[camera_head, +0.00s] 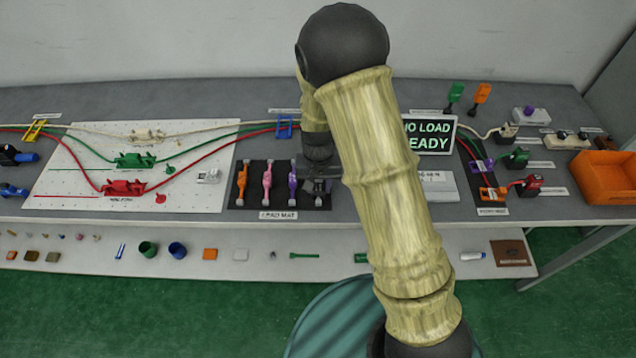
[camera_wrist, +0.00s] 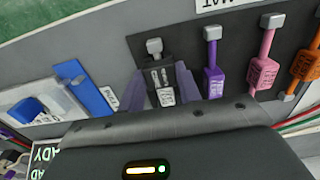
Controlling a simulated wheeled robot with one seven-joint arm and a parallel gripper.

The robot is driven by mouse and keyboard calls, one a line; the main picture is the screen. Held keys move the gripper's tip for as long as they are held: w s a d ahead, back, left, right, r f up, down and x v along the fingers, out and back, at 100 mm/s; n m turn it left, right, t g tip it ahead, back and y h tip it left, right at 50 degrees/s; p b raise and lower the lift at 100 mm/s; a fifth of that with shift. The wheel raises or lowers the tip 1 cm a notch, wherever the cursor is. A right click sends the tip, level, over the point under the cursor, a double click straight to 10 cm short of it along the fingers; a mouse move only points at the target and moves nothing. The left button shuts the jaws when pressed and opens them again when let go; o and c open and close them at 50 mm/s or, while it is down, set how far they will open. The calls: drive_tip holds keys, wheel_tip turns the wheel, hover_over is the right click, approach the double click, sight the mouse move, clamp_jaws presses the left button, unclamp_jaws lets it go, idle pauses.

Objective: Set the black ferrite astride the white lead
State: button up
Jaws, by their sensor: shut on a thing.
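The black ferrite (camera_wrist: 158,76) sits on the dark lead mat (camera_wrist: 137,45) between the fingers of my gripper (camera_wrist: 161,92), which is shut on it. In the head view my gripper (camera_head: 318,172) is over the right end of the mat, and my arm and wrist partly cover the ferrite. The white lead (camera_head: 205,129) runs along the back of the bench, through a cream fixture (camera_head: 148,135) on the white board. It is well to the left of my gripper and farther back.
Purple (camera_head: 292,186), pink (camera_head: 267,183) and orange (camera_head: 242,183) pieces stand in a row beside the ferrite. Green (camera_head: 190,142) and red (camera_head: 205,150) leads run in front of the white one. A blue clip (camera_head: 285,127) stands behind the mat. A display (camera_head: 430,134) is at right.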

drive_tip(key=shift+f, duration=0.25)
drive_tip(key=o, duration=1.5)
drive_tip(key=shift+o, duration=0.2)
drive_tip(key=shift+r, duration=0.15)
drive_tip(key=shift+r+p, duration=3)
drive_tip(key=shift+r, duration=0.4)
